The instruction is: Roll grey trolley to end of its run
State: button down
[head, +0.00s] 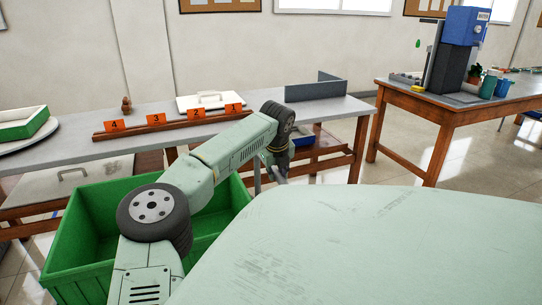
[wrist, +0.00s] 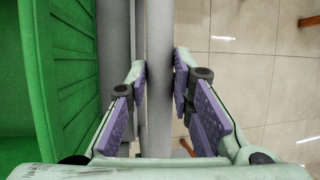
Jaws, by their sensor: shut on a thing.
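A grey bar (wrist: 159,115), which looks like the trolley's handle, runs between the finger pads in the wrist view. My gripper (wrist: 160,68) is shut on it, with a purple pad on each side. In the head view my gripper (head: 276,172) is small and partly hidden by my arm, beside a thin grey post (head: 257,181). A green crate (head: 62,240) lies left of the bar, and its wall also fills the left of the wrist view (wrist: 70,60). The rest of the trolley is mostly hidden by the crate and my arm.
A long bench (head: 75,151) stands behind, with orange number tags on a wooden rail (head: 135,131). A second bench (head: 430,103) with a blue-topped machine (head: 466,27) stands at right. Tiled floor (wrist: 255,85) right of the bar is mostly clear.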

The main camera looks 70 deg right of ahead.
jog(key=shift+s+d, duration=0.25)
jog(key=shift+s, duration=0.05)
jog(key=c, duration=1.4)
grip_release()
jog(key=v, duration=1.2)
jog(key=shift+a, duration=0.1)
